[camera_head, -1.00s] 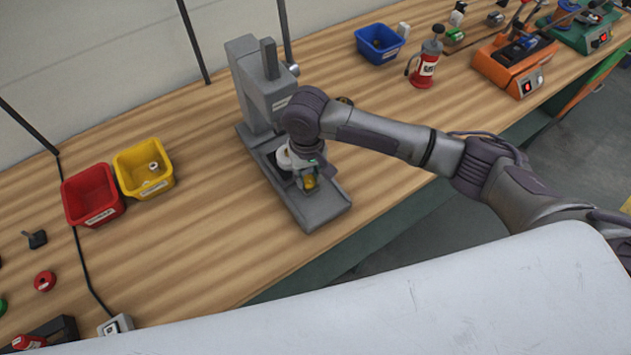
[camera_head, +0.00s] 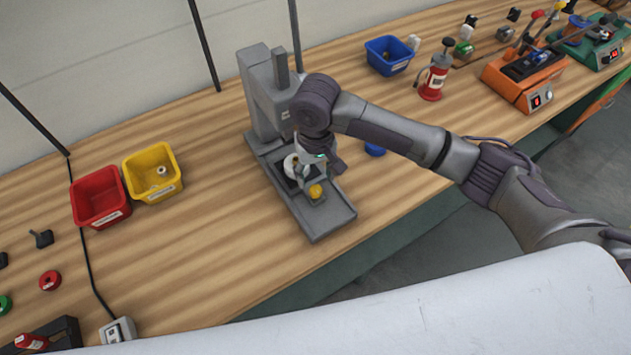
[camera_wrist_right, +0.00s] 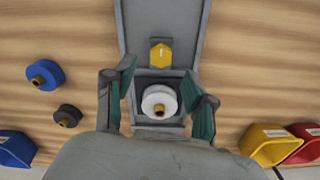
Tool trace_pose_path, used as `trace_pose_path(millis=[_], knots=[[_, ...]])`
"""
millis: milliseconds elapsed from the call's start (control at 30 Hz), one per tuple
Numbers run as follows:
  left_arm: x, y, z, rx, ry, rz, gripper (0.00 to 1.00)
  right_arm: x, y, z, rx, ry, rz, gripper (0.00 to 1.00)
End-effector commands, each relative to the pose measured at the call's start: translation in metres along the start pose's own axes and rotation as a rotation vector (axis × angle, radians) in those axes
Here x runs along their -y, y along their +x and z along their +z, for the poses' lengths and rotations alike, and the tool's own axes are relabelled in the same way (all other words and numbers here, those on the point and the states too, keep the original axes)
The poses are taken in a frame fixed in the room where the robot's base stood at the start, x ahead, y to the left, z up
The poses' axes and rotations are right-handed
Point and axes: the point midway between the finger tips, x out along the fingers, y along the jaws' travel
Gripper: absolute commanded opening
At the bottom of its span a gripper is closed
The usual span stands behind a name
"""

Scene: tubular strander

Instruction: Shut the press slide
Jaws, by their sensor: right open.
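The grey press (camera_head: 262,95) stands on the bench with its flat base (camera_head: 320,218) pointing toward me. Its slide (camera_wrist_right: 161,84) is a dark block on the base. A white round part with a brass centre (camera_wrist_right: 159,101) sits in the slide; it shows partly in the head view (camera_head: 291,165). A yellow knob (camera_head: 316,191) is at the slide's front end, also seen in the wrist view (camera_wrist_right: 160,54). My right gripper (camera_wrist_right: 160,92) is open above the slide, with a finger on each side of the white part. Contact cannot be told. My left gripper is out of view.
A blue disc (camera_head: 374,150) lies right of the press. Yellow (camera_head: 152,186) and red (camera_head: 100,208) bins stand to the left. A blue bin (camera_head: 388,66), a red bottle (camera_head: 434,82) and an orange machine (camera_head: 520,90) stand at the right. The bench front edge is close.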

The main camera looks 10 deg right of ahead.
Motion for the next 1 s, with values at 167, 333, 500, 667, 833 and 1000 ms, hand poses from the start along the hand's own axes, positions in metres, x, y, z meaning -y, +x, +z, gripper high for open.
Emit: trace_pose_path(millis=[167,333,500,667,833,1000], knots=[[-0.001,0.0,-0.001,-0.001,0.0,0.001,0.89,0.001,-0.039,-0.001,-0.003,-0.002,-0.002,0.55],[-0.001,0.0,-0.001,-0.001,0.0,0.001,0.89,0.0,-0.063,0.0,-0.002,0.0,-0.001,0.55],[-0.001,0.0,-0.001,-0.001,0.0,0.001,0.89,0.0,-0.072,0.0,0.0,-0.001,0.0,0.55],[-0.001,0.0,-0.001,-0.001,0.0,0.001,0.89,0.0,-0.073,0.0,0.001,0.0,0.0,0.55],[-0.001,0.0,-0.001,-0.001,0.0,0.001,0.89,-0.002,-0.07,0.0,-0.004,-0.012,0.002,0.4],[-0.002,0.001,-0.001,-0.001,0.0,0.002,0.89,-0.024,-0.039,0.004,-0.083,-0.231,0.046,0.12]])
